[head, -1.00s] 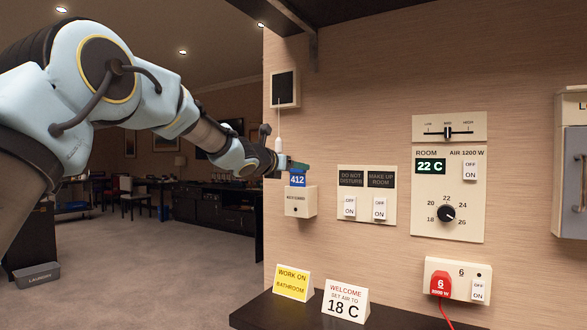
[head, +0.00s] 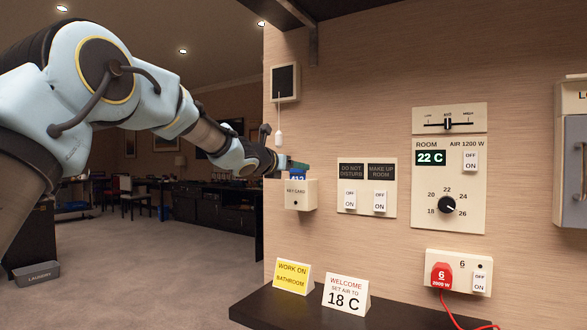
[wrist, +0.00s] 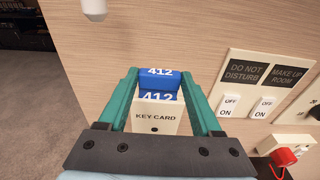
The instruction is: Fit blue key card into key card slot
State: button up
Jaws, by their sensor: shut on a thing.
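The blue key card (head: 297,178), marked 412, stands upright at the top of the cream key card slot box (head: 300,196) on the wall. Its lower part is hidden by the box front, so it appears partly inside the slot; how deep is hidden. My gripper (head: 298,166) is shut on the card from above. In the wrist view the blue card (wrist: 160,80) is between the two teal fingers of my gripper (wrist: 160,88). The box (wrist: 155,115), labelled KEY CARD, is just below it.
A pull cord with a white end (head: 278,138) hangs close to my gripper from a switch box (head: 285,85). A switch panel (head: 366,188) is to the right of the slot. Two small signs, yellow (head: 292,278) and white (head: 346,296), stand on the dark shelf (head: 262,306) below.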

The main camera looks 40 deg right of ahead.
jog(key=shift+f, duration=0.25)
jog(key=o, duration=1.4)
jog(key=b+v, duration=0.3)
jog(key=v, duration=0.7)
jog(key=shift+s+a+r, duration=0.1)
jog(key=shift+s+a, duration=0.05)
jog(key=shift+a, duration=0.25)
